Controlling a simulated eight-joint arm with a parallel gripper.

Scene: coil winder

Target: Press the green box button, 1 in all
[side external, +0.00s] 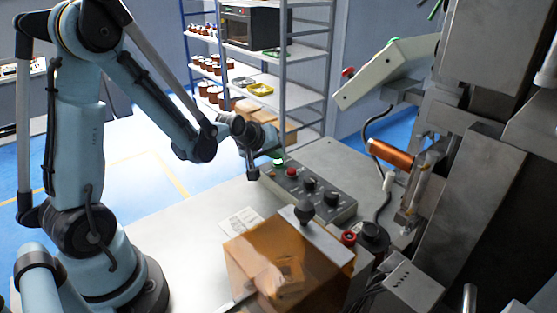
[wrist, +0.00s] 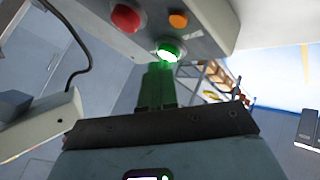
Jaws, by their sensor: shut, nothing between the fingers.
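The grey control box (side external: 315,188) stands on the bench with the green button (side external: 278,162) at its far left end, beside a red button (side external: 292,171). In the wrist view the green button (wrist: 169,51) glows brightly, just beyond the tips of my gripper (wrist: 160,68). Green light falls on the shut, empty fingers. In the side view my gripper (side external: 253,174) hangs just left of the box's green-button end. I cannot tell whether the fingertips touch the button.
The wrist view also shows the red button (wrist: 127,17) and an orange one (wrist: 178,20). Black knobs (side external: 310,184) line the box. An orange-brown translucent box (side external: 250,265) stands in front. A tilted panel (side external: 385,72) and copper coil (side external: 391,154) are at right. Shelves (side external: 305,90) stand behind.

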